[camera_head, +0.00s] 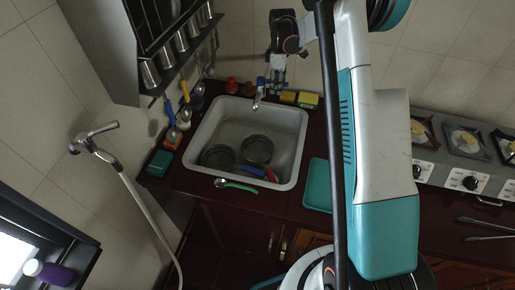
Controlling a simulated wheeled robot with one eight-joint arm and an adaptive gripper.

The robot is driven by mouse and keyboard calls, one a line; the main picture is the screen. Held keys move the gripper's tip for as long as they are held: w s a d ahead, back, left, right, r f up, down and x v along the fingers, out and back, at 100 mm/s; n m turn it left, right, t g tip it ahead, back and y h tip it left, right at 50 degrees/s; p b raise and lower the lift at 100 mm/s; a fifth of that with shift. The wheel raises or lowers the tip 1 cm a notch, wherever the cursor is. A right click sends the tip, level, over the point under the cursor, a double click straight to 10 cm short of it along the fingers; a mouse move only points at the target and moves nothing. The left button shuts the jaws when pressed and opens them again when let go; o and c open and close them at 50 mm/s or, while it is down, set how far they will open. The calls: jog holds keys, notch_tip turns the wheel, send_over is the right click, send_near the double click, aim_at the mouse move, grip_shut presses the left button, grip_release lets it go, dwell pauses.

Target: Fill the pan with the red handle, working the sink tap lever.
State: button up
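The pan with the red handle (257,149) is dark and round and sits in the sink (297,126). Its red-orange handle (270,174) points down toward the front rim. The tap (258,97) stands at the back rim, its spout pointing down over the basin. My gripper (273,77) is at the top of the tap, from above and behind. It covers the lever area, so contact and finger opening are unclear. I cannot see any water stream or the water level in the pan.
A second dark pan (217,157) with a blue handle (249,171) lies left of the first. Yellow sponges (307,100) stand right of the tap. A teal tray (317,187) and stove (462,181) are to the right.

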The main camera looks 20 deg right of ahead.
jog(key=shift+s+a, duration=0.1)
jog(key=shift+s, duration=0.05)
jog(key=shift+s+a, duration=0.3)
jog(key=shift+s, duration=0.15)
jog(key=shift+s+a+b, duration=0.1)
jog(key=shift+b, duration=0.2)
jog(key=shift+s+a, duration=0.3)
jog(key=shift+s, duration=0.15)
jog(key=shift+s+a, duration=0.1)
jog(key=shift+s, duration=0.05)
jog(key=shift+s+a+b, duration=0.3)
jog(key=shift+s+b, duration=0.15)
dwell(6.0)
